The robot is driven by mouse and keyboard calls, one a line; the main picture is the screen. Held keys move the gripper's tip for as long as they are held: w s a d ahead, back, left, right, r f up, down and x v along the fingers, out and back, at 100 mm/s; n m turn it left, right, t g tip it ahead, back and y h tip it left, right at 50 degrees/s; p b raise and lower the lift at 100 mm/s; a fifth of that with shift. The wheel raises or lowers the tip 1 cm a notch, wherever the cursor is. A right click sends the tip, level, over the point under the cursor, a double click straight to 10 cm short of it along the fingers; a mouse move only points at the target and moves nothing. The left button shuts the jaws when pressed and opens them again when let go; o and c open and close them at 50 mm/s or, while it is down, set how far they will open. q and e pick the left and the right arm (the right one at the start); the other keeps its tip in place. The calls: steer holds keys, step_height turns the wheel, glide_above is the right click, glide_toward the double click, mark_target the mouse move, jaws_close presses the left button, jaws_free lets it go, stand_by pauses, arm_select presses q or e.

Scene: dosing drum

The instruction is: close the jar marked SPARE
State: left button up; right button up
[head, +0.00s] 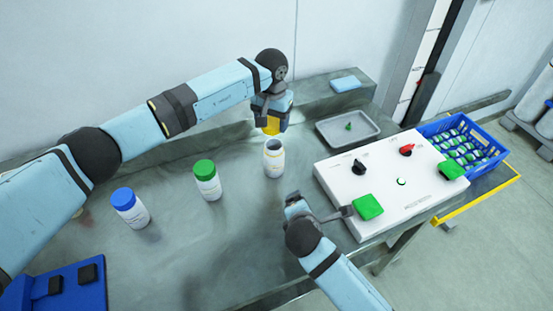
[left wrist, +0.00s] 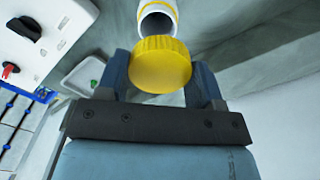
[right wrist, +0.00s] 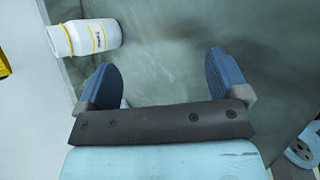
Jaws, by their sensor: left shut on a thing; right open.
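An open white jar (head: 274,160) with yellow bands stands upright on the bench. Its dark mouth shows in the left wrist view (left wrist: 157,18), and its side and label in the right wrist view (right wrist: 86,38); the label is too small to read surely. My left gripper (head: 271,122) is shut on a yellow lid (left wrist: 161,64) and holds it above the jar, apart from its mouth. My right gripper (right wrist: 163,85) is open and empty. In the head view it is low in front of the jar.
A green-capped jar (head: 207,181) and a blue-capped jar (head: 130,208) stand to the left. A white control panel (head: 345,190) with knobs and green pads is at right. A grey tray (head: 334,137) and a blue crate (head: 480,127) of jars lie beyond.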

mark_target(274, 153)
arm_select(q)
steer(key=shift+w+d+f, duration=0.1)
steer(key=shift+w+d, duration=0.05)
steer(key=shift+d, duration=0.05)
arm_select(e)
steer(key=w+a+n+t, duration=0.1)
steer(key=w+a+n, duration=0.1)
steer(key=n, duration=0.1)
steer(key=w+a+r+n+t, duration=0.1)
steer(key=w+a+n, duration=0.1)
steer(key=w+n, duration=0.1)
steer(key=w+a+n+t, duration=0.1)
steer(key=w+a+n, duration=0.1)
steer(key=a+n, duration=0.1)
steer(key=shift+w+a+r+n, duration=0.15)
steer(key=shift+r+n, duration=0.1)
steer(key=shift+n, duration=0.55)
steer(key=shift+w+a+r+n+t, duration=0.1)
steer(key=shift+w+a+n+t, duration=0.35)
steer(key=shift+n, duration=0.35)
steer(key=shift+s+d, duration=0.1)
steer(key=x, duration=1.2)
steer(key=shift+a, duration=0.2)
steer(key=c, duration=1.4)
arm_select(q)
steer(key=shift+f, duration=2.5)
arm_select(e)
steer(key=shift+o, duration=0.2)
